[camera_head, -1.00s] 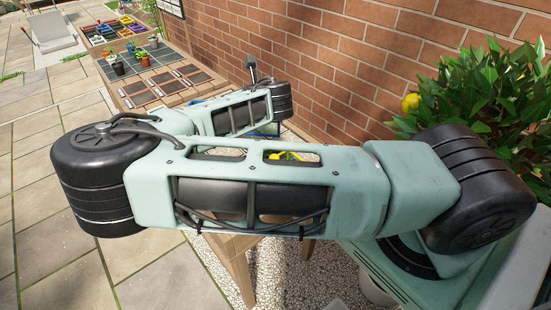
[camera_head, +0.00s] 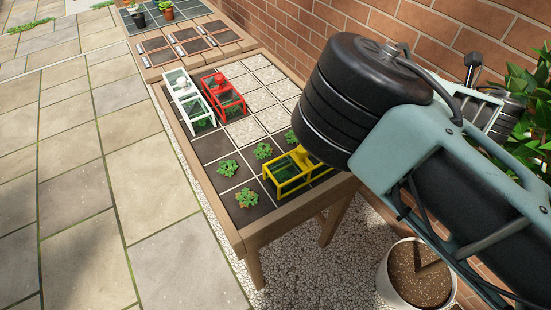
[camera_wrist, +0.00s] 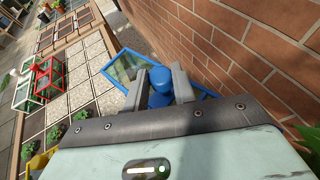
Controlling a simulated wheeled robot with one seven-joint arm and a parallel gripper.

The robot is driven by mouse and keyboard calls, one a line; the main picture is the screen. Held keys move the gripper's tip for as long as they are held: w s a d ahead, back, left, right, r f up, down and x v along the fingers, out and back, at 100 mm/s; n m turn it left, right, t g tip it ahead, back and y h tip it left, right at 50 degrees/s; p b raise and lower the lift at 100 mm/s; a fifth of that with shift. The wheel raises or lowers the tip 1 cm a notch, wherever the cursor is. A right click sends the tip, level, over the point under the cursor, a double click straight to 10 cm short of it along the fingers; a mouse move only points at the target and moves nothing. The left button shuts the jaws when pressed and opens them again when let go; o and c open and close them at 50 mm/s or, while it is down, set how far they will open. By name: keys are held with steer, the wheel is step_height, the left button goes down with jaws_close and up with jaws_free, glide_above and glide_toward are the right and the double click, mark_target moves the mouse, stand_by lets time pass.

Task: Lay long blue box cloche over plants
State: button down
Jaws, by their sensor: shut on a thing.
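My gripper (camera_wrist: 161,92) is shut on the blue knob of the long blue box cloche (camera_wrist: 118,67) in the wrist view. The cloche has a blue frame with clear panes and lies close to the brick wall; whether it is raised cannot be told. In the head view my arm hides the gripper and the blue cloche. Uncovered green plants stand in dark cells of the planting table: one (camera_head: 228,168), one at the front corner (camera_head: 246,198), one further right (camera_head: 263,150), and another (camera_head: 291,137) beside the yellow cloche (camera_head: 287,176).
A white cloche (camera_head: 190,100) and a red cloche (camera_head: 222,96) stand side by side on the table (camera_head: 212,196). Pale gravel cells (camera_head: 246,130) near them are bare. The brick wall (camera_head: 270,30) runs along the back. A round pot (camera_head: 390,292) stands on the ground at right.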

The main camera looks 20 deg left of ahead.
steer(key=s+a+f+n+g+y+b, duration=0.1)
steer(key=s+a+n+g+y+b, duration=0.25)
steer(key=a, duration=0.65)
steer(key=s+a+f+n+g+y+b, duration=0.1)
steer(key=s+a+n+g+y+b, duration=0.2)
steer(key=a, duration=0.7)
steer(key=s+a+r+n+g+y+b, duration=0.1)
steer(key=s+a+n+g+b, duration=0.15)
steer(key=s+a+n, duration=0.35)
steer(key=s+a+r+n+g+b, duration=0.1)
steer(key=s+a+g, duration=0.25)
steer(key=a, duration=0.45)
step_height(320, 180, down, 9)
steer(key=shift+w+d+g+p, duration=0.2)
steer(key=shift+w+g+p, duration=0.05)
steer(key=shift+g+p, duration=0.2)
steer(key=shift+f, duration=0.15)
steer(key=c, duration=1.1)
jaws_free()
steer(key=shift+c, duration=0.2)
